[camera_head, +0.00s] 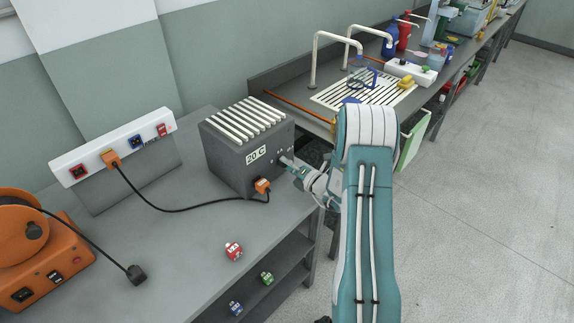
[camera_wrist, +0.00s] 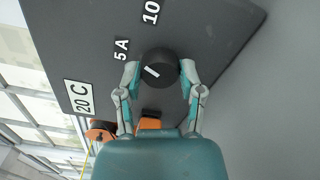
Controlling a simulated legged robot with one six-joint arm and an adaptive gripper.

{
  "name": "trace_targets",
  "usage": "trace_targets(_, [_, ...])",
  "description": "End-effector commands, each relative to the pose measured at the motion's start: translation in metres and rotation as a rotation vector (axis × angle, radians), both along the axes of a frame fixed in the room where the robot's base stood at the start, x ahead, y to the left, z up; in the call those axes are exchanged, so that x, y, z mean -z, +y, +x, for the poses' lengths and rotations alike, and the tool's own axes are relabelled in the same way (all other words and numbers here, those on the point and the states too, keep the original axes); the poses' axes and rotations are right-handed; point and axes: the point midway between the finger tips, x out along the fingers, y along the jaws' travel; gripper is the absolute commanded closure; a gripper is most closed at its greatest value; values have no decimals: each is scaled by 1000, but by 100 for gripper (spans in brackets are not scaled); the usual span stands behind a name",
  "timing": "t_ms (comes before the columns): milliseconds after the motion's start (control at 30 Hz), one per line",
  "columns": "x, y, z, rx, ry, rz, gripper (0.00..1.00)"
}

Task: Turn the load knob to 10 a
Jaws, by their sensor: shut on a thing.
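The load knob (camera_wrist: 163,62) is round and black with a short white pointer line, on the dark front face of the load box (camera_head: 228,165). Its white line slants up and left in the wrist view, roughly toward the "5 A" mark (camera_wrist: 121,49). A "10" mark (camera_wrist: 151,12) stands above the knob, cut by the picture edge. My gripper (camera_wrist: 159,73) has a fingertip on each side of the knob and is shut on it. In the head view my gripper (camera_head: 290,163) reaches the box face, and the knob is mostly hidden there.
A "20 C" label (camera_head: 256,154) is on the box, with an orange plug (camera_head: 262,186) and black cable below. A socket strip (camera_head: 115,150) stands behind left, an orange cable reel (camera_head: 35,250) at left.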

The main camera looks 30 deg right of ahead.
Motion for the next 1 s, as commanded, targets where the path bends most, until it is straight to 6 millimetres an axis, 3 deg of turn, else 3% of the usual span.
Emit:
trace_targets(500, [4,-1,0,6,158,417,98])
trace_targets(1000, [5,-1,-1,7,220,583,98])
